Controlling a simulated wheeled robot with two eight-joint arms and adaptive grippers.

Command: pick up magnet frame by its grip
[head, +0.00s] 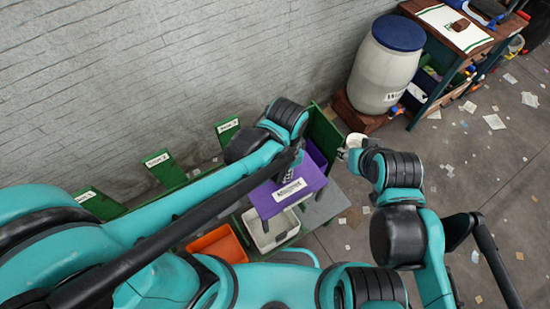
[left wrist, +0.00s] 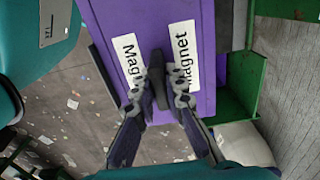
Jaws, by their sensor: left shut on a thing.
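The magnet frame (head: 268,207) is a purple box-like piece with a white label, at the centre of the head view. It also shows in the left wrist view (left wrist: 205,15), with two "Magnet" labels on either side of a dark grip (left wrist: 157,78). My left gripper (left wrist: 163,92) is shut on that grip, one finger on each side. In the head view my left gripper (head: 287,172) is above the frame, partly hidden by my arm. My right gripper (head: 347,153) is right of the frame, apart from it; its fingers are too small to read.
An orange bin (head: 219,244) and a whitish bin (head: 284,236) stand below and left of the frame. Green panels with signs (head: 165,168) line the wall side. A blue-lidded barrel (head: 383,75) and a cluttered workbench (head: 468,39) stand at upper right. Littered floor lies at right.

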